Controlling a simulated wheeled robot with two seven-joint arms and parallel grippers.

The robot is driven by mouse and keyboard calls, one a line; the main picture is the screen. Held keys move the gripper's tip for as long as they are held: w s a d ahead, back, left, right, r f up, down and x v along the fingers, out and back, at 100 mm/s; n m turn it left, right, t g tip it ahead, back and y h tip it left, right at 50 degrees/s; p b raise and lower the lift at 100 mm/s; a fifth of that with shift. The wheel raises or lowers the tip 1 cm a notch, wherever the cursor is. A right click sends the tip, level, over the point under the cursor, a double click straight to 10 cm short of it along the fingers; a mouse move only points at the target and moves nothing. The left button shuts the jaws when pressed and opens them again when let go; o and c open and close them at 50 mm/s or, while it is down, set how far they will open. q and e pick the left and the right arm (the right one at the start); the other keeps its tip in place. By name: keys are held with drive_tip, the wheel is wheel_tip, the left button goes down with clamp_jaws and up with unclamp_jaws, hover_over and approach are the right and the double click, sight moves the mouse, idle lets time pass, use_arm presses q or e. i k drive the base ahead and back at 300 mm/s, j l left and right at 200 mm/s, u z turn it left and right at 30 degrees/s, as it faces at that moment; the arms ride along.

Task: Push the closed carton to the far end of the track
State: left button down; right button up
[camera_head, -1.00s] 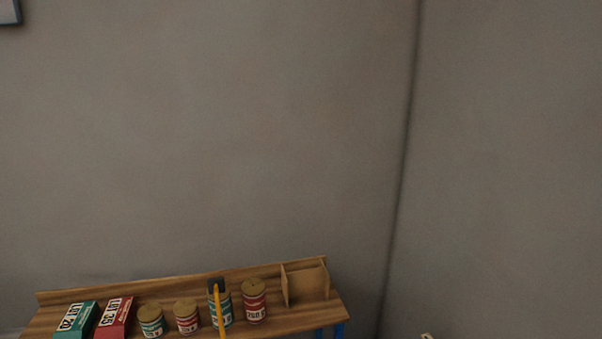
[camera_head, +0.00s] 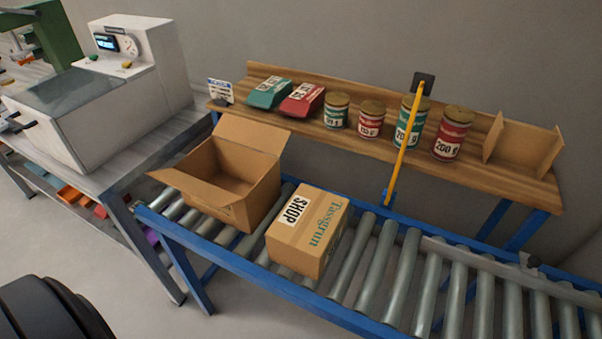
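The closed carton (camera_head: 305,232) is a brown box with a white "SHOP" label and teal lettering. It sits upright on the grey rollers of the blue-framed track (camera_head: 405,270), near the track's left part. An open, empty-looking carton (camera_head: 232,178) with its flaps spread stands on the rollers just left of it. The track runs on to the lower right and leaves the picture there. Neither of my grippers is in view.
A yellow bar (camera_head: 404,145) rises beside the track's back rail. Behind stands a wooden shelf (camera_head: 385,150) with boxes, several cans and a cardboard divider. A white machine (camera_head: 130,95) stands on a bench at left. Rollers right of the closed carton are clear.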

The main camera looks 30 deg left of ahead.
sight(302, 238)
drive_tip(key=u, duration=0.95)
